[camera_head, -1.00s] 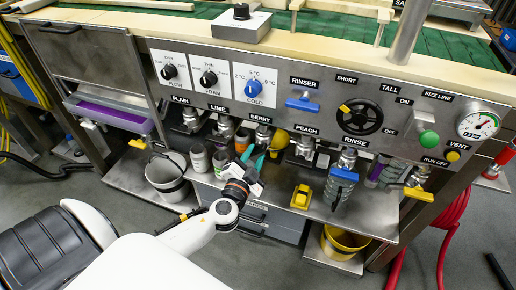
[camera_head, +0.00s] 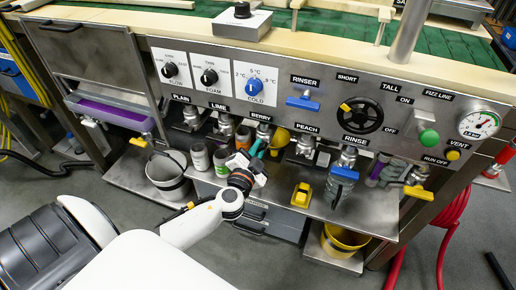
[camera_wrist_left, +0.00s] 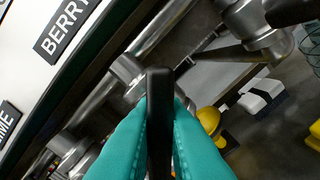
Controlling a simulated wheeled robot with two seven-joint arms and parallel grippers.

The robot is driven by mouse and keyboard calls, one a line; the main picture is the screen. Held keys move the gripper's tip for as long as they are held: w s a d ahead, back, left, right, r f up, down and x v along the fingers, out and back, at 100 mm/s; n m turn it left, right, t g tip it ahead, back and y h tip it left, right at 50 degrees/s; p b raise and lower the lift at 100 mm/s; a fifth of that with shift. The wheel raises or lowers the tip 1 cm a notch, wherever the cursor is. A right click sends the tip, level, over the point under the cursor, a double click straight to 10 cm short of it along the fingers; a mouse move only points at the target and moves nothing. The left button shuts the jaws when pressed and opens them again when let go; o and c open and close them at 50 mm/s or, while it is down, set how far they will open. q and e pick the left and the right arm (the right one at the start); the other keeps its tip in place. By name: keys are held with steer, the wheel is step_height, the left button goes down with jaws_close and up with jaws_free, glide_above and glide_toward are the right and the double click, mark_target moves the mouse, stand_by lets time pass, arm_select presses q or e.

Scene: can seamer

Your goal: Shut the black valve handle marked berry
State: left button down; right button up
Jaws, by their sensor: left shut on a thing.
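The berry label (camera_head: 262,118) is on the steel panel, and the berry valve (camera_head: 265,132) sits below it. My left gripper (camera_head: 258,148) has teal fingers and reaches up to this valve from below. In the left wrist view the black valve handle (camera_wrist_left: 160,95) stands between the two teal fingers (camera_wrist_left: 160,145), which are shut on it. The BERRY label (camera_wrist_left: 66,30) is at the upper left there, with steel valve body behind the handle. In the head view the fingers and wrist mostly hide the handle. My right gripper is not in view.
The lime valve (camera_head: 223,127) is to the left and the peach valve (camera_head: 305,146) to the right. A yellow funnel-like part (camera_head: 280,138) is close to the gripper's right. Cups (camera_head: 200,157) stand on the steel shelf (camera_head: 320,207) below, beside a yellow block (camera_head: 301,195).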

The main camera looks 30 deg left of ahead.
arm_select(q)
steer(key=shift+f+m, duration=0.1)
steer(key=shift+m, duration=1)
steer(key=m, duration=0.3)
steer(key=shift+m, duration=1.2)
steer(key=shift+f+m, duration=0.1)
steer(key=shift+m, duration=0.5)
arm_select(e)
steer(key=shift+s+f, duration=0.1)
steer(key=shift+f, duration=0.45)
arm_select(q)
steer(key=shift+d, duration=0.1)
steer(key=c, duration=1.5)
jaws_free()
